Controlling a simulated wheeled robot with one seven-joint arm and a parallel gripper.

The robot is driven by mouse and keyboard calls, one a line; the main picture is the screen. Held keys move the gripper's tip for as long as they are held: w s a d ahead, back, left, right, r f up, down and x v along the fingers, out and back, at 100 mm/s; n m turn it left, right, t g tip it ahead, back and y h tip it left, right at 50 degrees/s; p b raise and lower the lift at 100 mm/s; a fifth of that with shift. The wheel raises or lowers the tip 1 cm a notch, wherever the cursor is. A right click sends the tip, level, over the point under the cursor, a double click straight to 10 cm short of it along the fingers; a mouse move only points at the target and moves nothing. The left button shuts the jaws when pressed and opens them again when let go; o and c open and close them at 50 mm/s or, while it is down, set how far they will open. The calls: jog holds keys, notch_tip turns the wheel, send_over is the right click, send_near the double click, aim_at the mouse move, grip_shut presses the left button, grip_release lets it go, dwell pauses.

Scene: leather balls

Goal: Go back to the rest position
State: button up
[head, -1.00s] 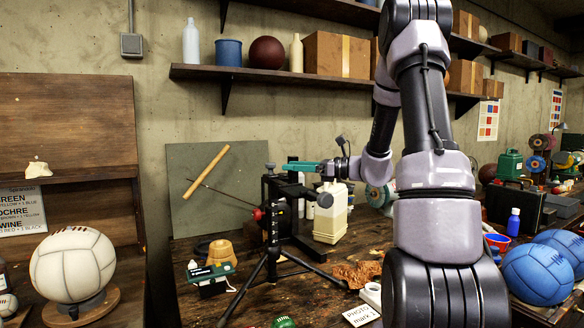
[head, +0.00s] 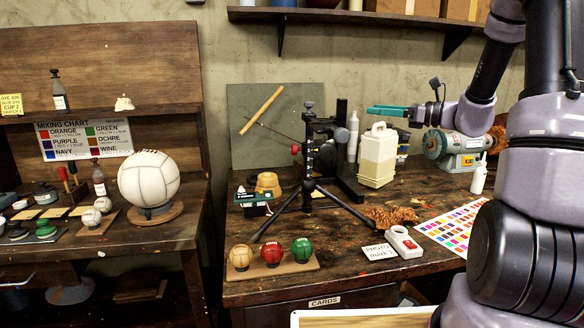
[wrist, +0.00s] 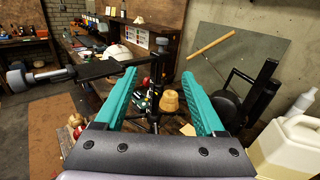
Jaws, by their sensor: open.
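My gripper (head: 388,111) shows in the head view as teal fingers pointing left, held above the workbench in front of the wall. In the wrist view its two teal fingers (wrist: 160,98) stand wide apart with nothing between them. Beyond the fingers, in the wrist view, are a tan cup-shaped object (wrist: 170,101) and a black stand. My arm comes in from the right of the head view and hides part of the bench and shelf.
A black tripod stand (head: 309,170) and a cream jug (head: 377,158) stand near my gripper. Three small balls sit on a wooden strip (head: 272,271) at the front. A white ball (head: 148,180) rests on the left bench. A bench grinder (head: 455,146) stands right.

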jog(key=s+a+r+n+g+h, duration=0.1)
jog(key=s+a+n+g+h, duration=0.15)
jog(key=s+a+n, duration=0.4)
jog(key=s+a+r+n+g+h, duration=0.15)
jog(key=s+n+g, duration=0.25)
jog(key=s, duration=0.5)
jog(key=s+d+r+n+t+h, duration=0.1)
jog(key=s+d+n+t+h, duration=0.1)
jog(key=s, duration=0.4)
jog(key=s+d+r+n+t+h, duration=0.1)
jog(key=s+d+n+t+h, duration=0.1)
jog(key=s+d+n+h, duration=0.3)
jog(key=shift+s+n+h, duration=0.45)
jog(key=shift+n+h, duration=0.65)
jog(key=shift+n, duration=0.05)
